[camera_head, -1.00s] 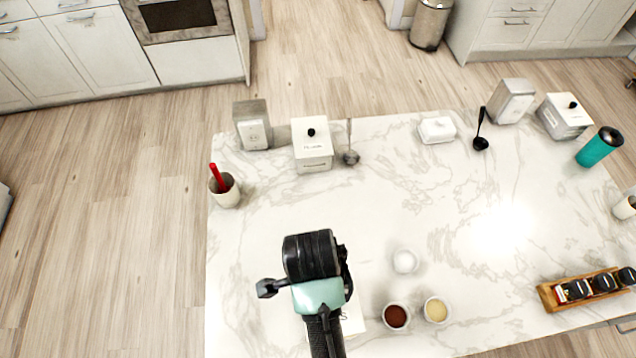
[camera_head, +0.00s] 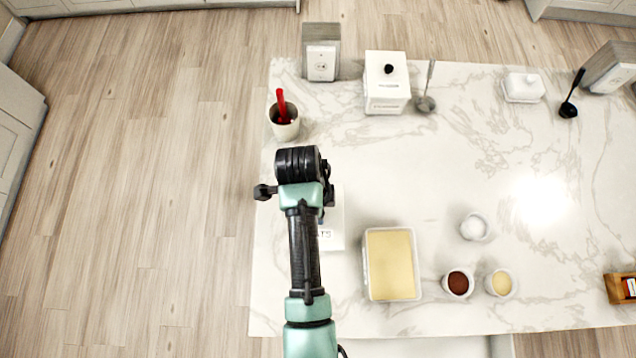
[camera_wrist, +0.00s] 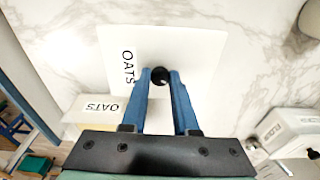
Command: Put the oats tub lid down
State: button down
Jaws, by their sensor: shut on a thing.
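The oats tub lid (camera_wrist: 195,60) is a white square plate marked OATS with a black knob (camera_wrist: 160,76). My gripper (camera_wrist: 160,80) has its blue fingers shut on this knob. In the head view my arm covers much of the lid (camera_head: 333,232), which shows over the left part of the counter. I cannot tell whether the lid touches the counter. The open oats tub (camera_head: 367,268), full of pale yellow oats, stands to the right of the lid; it also shows at the lower left of the wrist view (camera_wrist: 85,118).
A utensil crock (camera_head: 285,128) stands beyond my gripper near the counter's left edge. A lidded white canister (camera_head: 387,95) and a grey box (camera_head: 320,60) stand at the back. Small bowls (camera_head: 458,283) sit right of the tub. The middle counter (camera_head: 420,170) is clear.

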jog(key=shift+f, duration=2.55)
jog(key=shift+f, duration=0.1)
jog(key=c, duration=0.7)
grip_release()
